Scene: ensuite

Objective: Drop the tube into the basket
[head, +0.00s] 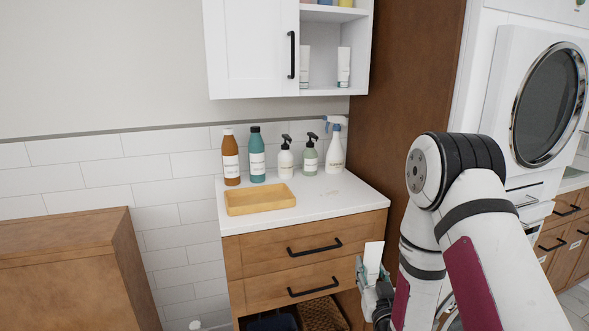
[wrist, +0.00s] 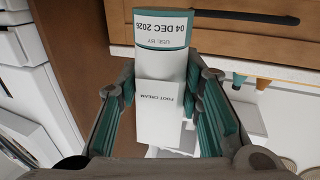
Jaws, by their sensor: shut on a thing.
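The white tube (head: 373,258) stands up out of my gripper (head: 371,284) in the head view, in front of the right side of the drawer cabinet. In the wrist view the tube (wrist: 163,65) shows FOOT CREAM lettering and a teal-edged use-by band. The teal pads of my gripper (wrist: 165,112) are shut on it from both sides. A brown wicker basket (head: 322,315) sits in the open space under the drawers, to the left of and below my gripper; its lower part is cut off by the picture edge.
A dark basket (head: 271,321) sits left of the wicker one. The counter above bears a shallow yellow tray (head: 260,199) and several bottles (head: 257,155). Black drawer handles (head: 315,287) stick out from the cabinet front. A brown cabinet (head: 70,270) stands at left.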

